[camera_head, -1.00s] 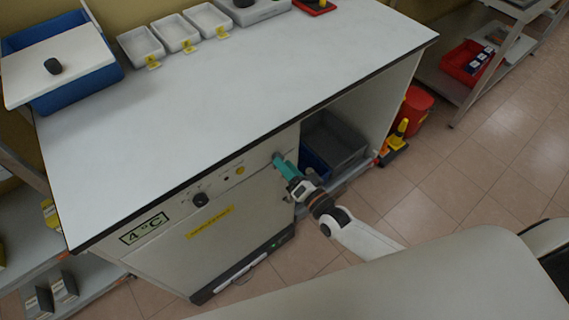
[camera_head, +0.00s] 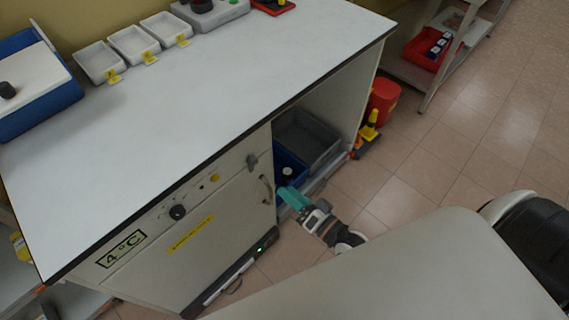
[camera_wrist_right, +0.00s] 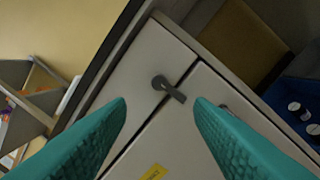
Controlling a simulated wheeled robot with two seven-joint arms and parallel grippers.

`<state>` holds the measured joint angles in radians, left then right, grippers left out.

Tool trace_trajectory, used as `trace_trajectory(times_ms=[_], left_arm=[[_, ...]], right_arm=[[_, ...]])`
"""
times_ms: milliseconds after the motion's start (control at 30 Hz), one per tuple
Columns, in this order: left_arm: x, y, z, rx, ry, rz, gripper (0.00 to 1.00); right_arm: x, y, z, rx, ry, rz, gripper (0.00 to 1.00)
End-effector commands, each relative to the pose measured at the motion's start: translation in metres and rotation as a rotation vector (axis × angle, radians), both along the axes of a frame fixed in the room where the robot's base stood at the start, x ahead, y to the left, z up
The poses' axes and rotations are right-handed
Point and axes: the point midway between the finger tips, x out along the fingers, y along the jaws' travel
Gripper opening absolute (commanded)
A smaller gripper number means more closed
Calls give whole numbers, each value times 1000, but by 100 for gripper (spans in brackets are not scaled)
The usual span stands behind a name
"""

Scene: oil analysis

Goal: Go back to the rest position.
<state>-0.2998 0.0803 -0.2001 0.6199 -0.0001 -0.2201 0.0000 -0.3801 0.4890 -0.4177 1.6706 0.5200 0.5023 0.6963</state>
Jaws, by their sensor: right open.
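My right gripper (camera_head: 287,197) has teal fingers and is in front of the cabinet's right side, near the open compartment. In the right wrist view its two fingers (camera_wrist_right: 160,105) stand apart with nothing between them. Beyond them is a dark latch (camera_wrist_right: 168,88) on the pale cabinet front, apart from the fingers. The same latch shows in the head view (camera_head: 252,161), above a curved door handle (camera_head: 267,188). My left gripper is not in view.
A grey bin (camera_head: 308,138) and a blue bin (camera_head: 290,172) are in the open compartment. A red bucket (camera_head: 383,98) stands right of it. The tiled floor (camera_head: 470,150) is clear at right.

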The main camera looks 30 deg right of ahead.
Motion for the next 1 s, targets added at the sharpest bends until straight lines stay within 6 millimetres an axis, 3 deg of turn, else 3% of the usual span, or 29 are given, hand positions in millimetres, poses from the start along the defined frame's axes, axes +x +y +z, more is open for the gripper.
trace_trajectory(times_ms=[200,300,367,467,533,667,800,900,1000], left_arm=[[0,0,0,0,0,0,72],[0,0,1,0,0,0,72],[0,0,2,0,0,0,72],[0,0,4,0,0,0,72],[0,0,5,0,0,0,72],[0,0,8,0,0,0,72],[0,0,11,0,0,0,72],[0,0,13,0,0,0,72],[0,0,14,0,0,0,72]], right_arm=[[0,0,-1,-2,2,0,48],[0,-3,-14,-43,25,-7,48],[-2,-7,-35,-103,65,-16,48],[-11,-19,-91,-268,178,-28,48],[-28,-29,-140,-407,288,-22,48],[-76,-46,-226,-654,511,33,48],[-152,-54,-301,-871,756,162,48],[-211,-53,-337,-983,909,283,48],[-261,-50,-357,-1058,1024,401,48]])
